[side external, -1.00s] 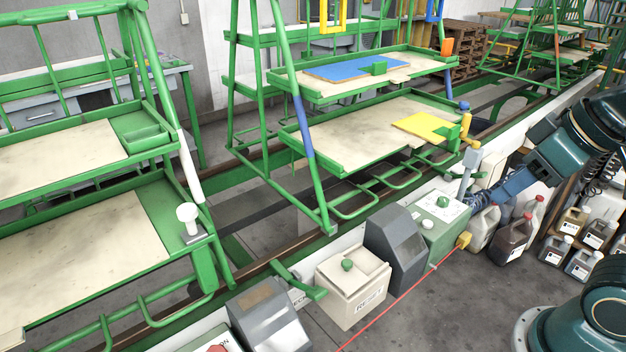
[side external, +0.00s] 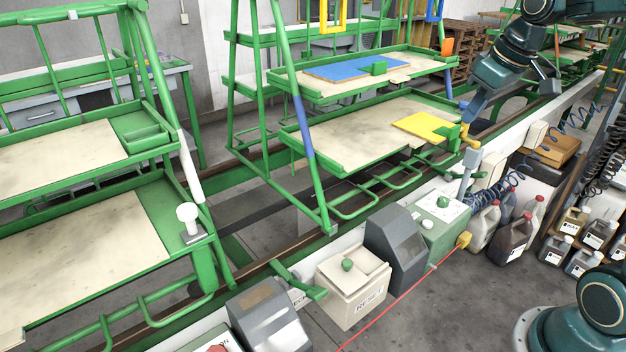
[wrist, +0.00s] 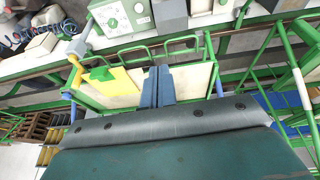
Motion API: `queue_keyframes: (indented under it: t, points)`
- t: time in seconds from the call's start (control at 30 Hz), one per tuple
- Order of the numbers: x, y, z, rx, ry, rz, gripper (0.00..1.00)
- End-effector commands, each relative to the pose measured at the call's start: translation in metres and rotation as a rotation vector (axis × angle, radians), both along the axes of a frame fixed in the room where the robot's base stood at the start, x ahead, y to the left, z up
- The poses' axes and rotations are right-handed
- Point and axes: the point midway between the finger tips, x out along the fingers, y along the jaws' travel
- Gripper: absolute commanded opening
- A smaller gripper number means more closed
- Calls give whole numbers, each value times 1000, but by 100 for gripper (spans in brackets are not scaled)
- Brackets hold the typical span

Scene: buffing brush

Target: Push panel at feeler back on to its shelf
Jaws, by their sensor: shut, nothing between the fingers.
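The yellow panel (side external: 425,125) lies at the right end of the lower shelf (side external: 350,135) of the middle green rack. A green block (side external: 453,134) sits at its front right corner, by the shelf's front edge. The yellow feeler (side external: 470,141) tops a grey post just right of the block; contact is unclear. My gripper (side external: 468,116) is shut and empty, pointing down beside the right end of the panel. In the wrist view, its blue-grey fingers (wrist: 157,72) are together beside the yellow panel (wrist: 122,80) and its green block (wrist: 100,73).
A blue panel (side external: 350,68) lies on the upper shelf. A green control box (side external: 442,222), a grey console (side external: 393,249) and a cream box (side external: 352,286) stand in front of the rack. Another green rack (side external: 100,210) is at left. Jugs (side external: 508,238) stand at right.

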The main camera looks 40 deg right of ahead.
Motion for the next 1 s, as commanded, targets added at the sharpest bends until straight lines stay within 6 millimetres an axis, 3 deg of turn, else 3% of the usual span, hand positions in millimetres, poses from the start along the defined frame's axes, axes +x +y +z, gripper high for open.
queue_keyframes:
  t: [0.3, 0.6, 0.8, 1.0]
  points:
    - [32, -98, -23, 17, 43, -7, 0]
    - [34, -182, -53, 37, 61, -3, 0]
    - [32, -204, -62, 41, 63, 1, 0]
    - [31, -206, -63, 41, 63, 2, 0]
